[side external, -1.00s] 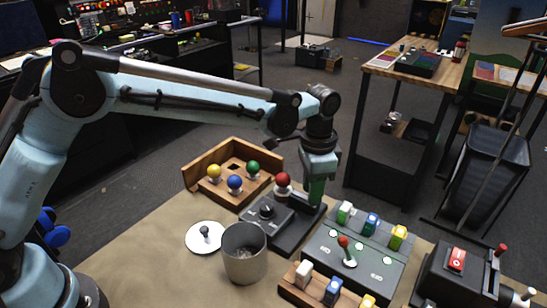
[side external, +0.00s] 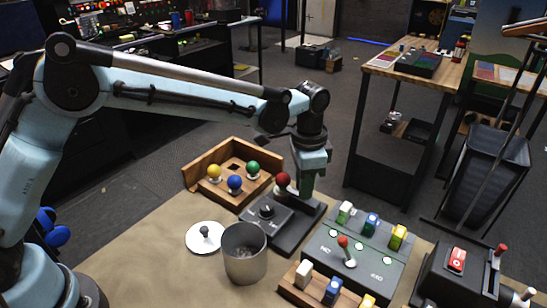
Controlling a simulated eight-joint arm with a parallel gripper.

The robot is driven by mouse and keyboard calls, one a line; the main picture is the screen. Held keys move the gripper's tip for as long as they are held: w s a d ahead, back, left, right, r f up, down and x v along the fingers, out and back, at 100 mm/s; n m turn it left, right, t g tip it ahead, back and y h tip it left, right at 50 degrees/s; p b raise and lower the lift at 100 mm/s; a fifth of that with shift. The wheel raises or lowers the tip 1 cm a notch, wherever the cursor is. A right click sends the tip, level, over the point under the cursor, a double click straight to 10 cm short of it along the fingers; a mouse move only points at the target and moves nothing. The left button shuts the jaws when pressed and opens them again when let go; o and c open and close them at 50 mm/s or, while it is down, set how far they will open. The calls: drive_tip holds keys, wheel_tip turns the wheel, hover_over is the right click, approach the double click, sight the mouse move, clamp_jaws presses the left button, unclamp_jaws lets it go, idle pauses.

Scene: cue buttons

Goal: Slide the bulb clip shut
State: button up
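A red bulb (side external: 283,181) stands on a dark fixture (side external: 292,236) with a black knob (side external: 267,212) at its left. My gripper (side external: 306,195) points down over the fixture, just to the right of the bulb. Whether it touches the bulb or the clip cannot be told. The clip itself is too small and too covered by my gripper to make out, and my fingertips are not clear enough to show if they are open.
A wooden tray (side external: 190,180) with yellow, blue and green bulbs stands behind left. A metal cup (side external: 245,262) and white lid (side external: 200,243) are in front. To the right are a grey panel (side external: 325,255) with a red-topped lever, a wooden block rack, and a dark box with a red switch.

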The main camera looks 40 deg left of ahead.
drive_tip(key=o, duration=0.4)
wheel_tip(320, 180, up, 12)
idle(0.6)
drive_tip(key=shift+a, duration=0.1)
drive_tip(key=s+a+r+n+t, duration=0.3)
drive_tip(key=s+a+n+t, duration=0.15)
drive_tip(key=s+a, duration=0.5)
drive_tip(key=s+a+f+n+t, duration=0.2)
drive_tip(key=s+a+f+n, duration=0.2)
drive_tip(key=s+a+f, duration=0.3)
drive_tip(key=shift+s+a+t, duration=0.35)
drive_tip(key=shift+s+a, duration=0.3)
drive_tip(key=shift+a, duration=0.1)
